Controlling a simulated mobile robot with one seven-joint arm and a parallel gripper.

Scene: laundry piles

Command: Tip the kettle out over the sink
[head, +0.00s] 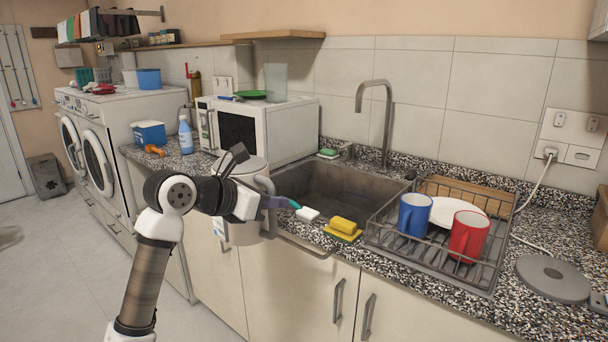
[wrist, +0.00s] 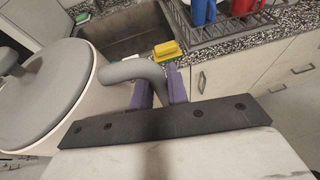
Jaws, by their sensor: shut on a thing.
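The kettle (head: 240,232) is a pale body with a grey lid and a thick grey handle. In the head view it is roughly upright in front of the counter edge, left of the sink (head: 340,193). Its lid (wrist: 35,98) fills the left of the wrist view. My gripper (wrist: 160,90) is shut on the kettle's handle (wrist: 128,72), one purple finger on each side. In the head view my gripper (head: 277,202) is partly hidden by the handle. The sink (wrist: 122,35) lies beyond the kettle in the wrist view.
A dish rack (head: 440,262) with blue and red mugs and a plate stands right of the sink. The tap (head: 388,120) rises behind the basin. A microwave (head: 290,135) stands behind the kettle.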

